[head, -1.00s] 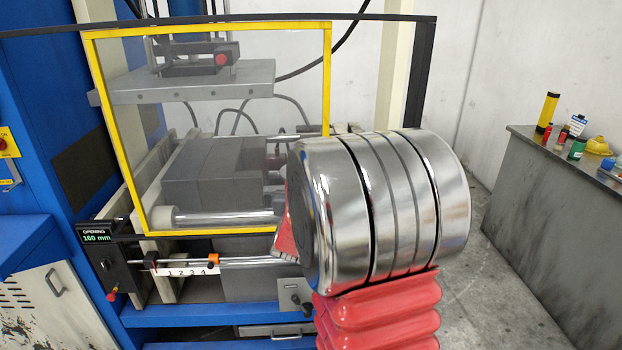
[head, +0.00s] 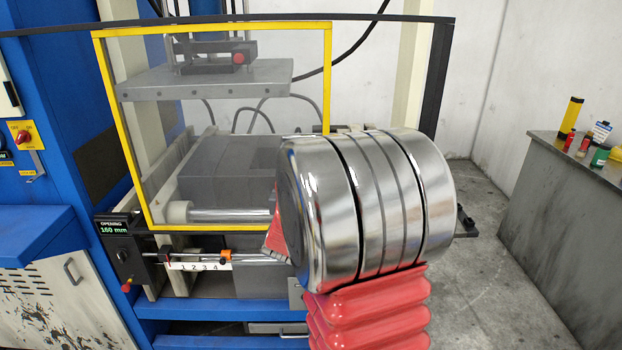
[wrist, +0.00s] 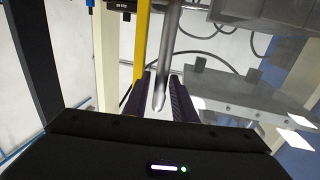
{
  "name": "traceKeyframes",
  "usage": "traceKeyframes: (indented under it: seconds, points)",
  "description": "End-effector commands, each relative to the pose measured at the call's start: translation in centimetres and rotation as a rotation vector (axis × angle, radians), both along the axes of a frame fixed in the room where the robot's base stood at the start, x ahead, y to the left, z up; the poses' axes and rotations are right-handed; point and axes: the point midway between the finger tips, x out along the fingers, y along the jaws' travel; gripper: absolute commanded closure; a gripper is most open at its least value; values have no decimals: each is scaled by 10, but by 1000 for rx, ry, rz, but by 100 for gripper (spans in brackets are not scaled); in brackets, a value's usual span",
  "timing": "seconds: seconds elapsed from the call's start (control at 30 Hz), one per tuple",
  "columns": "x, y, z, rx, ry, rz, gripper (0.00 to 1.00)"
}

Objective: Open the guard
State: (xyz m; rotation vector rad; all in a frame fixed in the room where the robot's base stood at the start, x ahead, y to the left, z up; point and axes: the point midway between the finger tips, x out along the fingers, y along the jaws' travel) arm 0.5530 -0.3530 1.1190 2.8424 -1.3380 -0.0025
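The guard (head: 240,27) is a clear panel in a yellow frame, standing across the front of the press in the head view. Its right part is hidden behind my arm. In the wrist view its yellow edge (wrist: 141,45) runs just left of my gripper. My gripper (wrist: 162,88) has its two dark fingers apart. A shiny metal bar (wrist: 169,45), which looks like the guard's handle, reaches between the fingers. Gaps seem to show on both sides of the bar, and I cannot tell whether it touches either finger. In the head view my gripper is hidden by my arm.
A grey platen (head: 200,80) and dark blocks sit behind the panel. A display reading 160 mm (head: 114,227) and a numbered scale (head: 200,266) are below left. A blue cabinet (head: 90,110) stands left. A grey bench (head: 560,160) with small items stands right, with open floor before it.

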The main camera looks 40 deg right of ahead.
Motion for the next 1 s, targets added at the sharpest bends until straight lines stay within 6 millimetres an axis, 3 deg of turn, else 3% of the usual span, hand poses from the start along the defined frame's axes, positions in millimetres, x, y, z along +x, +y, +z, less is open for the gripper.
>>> traceKeyframes:
  seconds: [0.1,0.53,1.0]
  points:
    - [0,0,0,-1,-1,0,67]
    - [-5,6,1,-1,-2,0,67]
    - [-50,62,1,-1,-2,2,67]
